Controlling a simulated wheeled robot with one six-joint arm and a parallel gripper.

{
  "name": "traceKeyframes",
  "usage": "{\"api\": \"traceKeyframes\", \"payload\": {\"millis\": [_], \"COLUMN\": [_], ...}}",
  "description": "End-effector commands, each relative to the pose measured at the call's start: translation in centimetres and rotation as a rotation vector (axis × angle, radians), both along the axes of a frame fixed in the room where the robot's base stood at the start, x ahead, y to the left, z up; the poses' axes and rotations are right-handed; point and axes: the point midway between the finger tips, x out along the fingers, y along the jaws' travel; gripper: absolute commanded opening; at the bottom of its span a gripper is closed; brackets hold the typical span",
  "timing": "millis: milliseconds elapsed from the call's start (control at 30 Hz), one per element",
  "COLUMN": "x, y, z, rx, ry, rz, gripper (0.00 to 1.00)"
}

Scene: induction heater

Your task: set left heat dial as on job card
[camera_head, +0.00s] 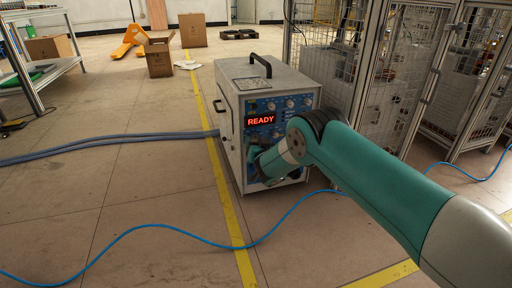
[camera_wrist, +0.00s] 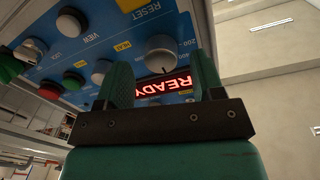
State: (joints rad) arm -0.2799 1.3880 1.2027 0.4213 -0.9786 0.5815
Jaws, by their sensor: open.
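The heater (camera_head: 232,140) is a pale cabinet with a blue front panel and a lit red READY display (camera_head: 261,120). Small pale knobs, among them one at the upper left (camera_head: 252,106), sit above the display; their settings are too small to read. In the wrist view a round grey dial (camera_wrist: 161,58) shows just beyond and between my fingertips, beside the READY display (camera_wrist: 163,87). My gripper (camera_wrist: 160,72) is open, with nothing visibly held; I cannot tell whether it touches the dial. In the head view my arm hides part of the lower panel. No job card reading is legible.
A flat sheet or plate (camera_head: 258,83) lies on the heater's top near a black handle (camera_head: 260,62). Wire-mesh fencing (camera_head: 400,75) stands to the right. Grey hoses (camera_head: 110,138) and a blue cable (camera_head: 165,227) cross the floor. Open floor lies left.

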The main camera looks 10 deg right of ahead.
Motion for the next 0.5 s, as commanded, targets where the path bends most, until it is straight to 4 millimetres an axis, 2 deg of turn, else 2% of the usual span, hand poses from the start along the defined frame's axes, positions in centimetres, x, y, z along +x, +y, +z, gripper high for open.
{"api": "traceKeyframes", "payload": {"millis": [133,400,433,500], "x": [0.92,1.06,1.05,1.05], "y": [0.06,0.11,0.11,0.11], "z": [-0.05,0.13,0.13,0.13], "rx": [0.000,-0.001,-0.001,-0.001], "ry": [-0.001,0.000,0.000,0.000], "rz": [0.002,0.003,0.003,0.003], "gripper": [0.61,0.61,0.59,0.43]}}
